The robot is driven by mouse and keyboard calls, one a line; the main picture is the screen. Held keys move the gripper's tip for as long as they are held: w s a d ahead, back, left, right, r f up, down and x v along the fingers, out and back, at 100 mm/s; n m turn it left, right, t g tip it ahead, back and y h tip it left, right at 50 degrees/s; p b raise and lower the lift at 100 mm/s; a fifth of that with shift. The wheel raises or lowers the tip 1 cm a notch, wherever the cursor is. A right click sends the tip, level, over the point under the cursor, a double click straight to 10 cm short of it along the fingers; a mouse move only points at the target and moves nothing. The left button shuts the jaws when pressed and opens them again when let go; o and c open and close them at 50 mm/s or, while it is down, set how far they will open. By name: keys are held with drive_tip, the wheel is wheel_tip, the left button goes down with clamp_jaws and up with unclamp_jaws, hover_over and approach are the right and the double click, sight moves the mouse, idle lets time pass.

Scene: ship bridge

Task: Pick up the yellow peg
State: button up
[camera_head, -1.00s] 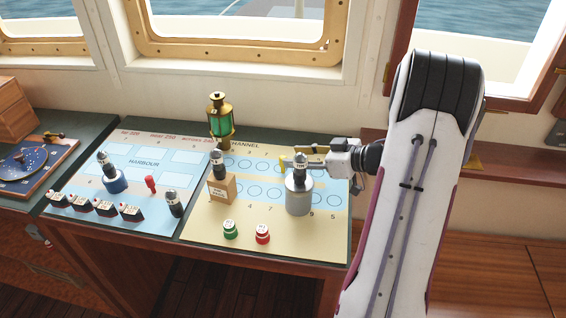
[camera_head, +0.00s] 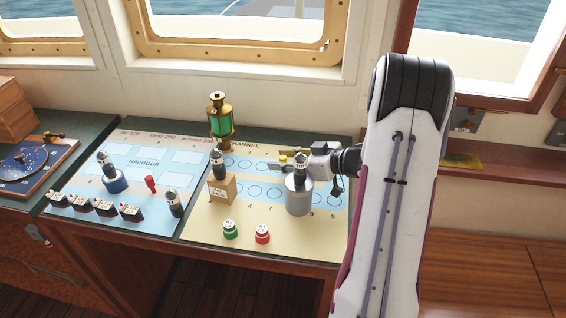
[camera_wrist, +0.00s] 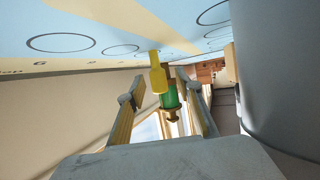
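The yellow peg (camera_wrist: 158,74) stands on the chart board in the wrist view, framed between my two fingers near their tips. In the head view only a small yellow top of the peg (camera_head: 283,159) shows beside my fingers. My gripper (camera_wrist: 162,84) is open, with a gap on both sides of the peg. In the head view my gripper (camera_head: 284,166) reaches in low from the right, behind the grey cylinder. I cannot tell exactly how deep the peg sits between the fingers.
A grey cylinder (camera_head: 299,198) with a dark-topped piece stands just in front of my gripper. A green brass lantern (camera_head: 221,124) stands behind left. A wooden block (camera_head: 222,189) with a piece on it is to the left. Green (camera_head: 230,230) and red (camera_head: 262,234) buoys stand in front.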

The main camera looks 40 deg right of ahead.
sight(283, 157)
idle(0.4)
drive_tip(key=c, duration=0.8)
drive_tip(key=shift+c, duration=0.3)
drive_tip(key=shift+r, duration=0.2)
drive_tip(key=shift+r, duration=4.85)
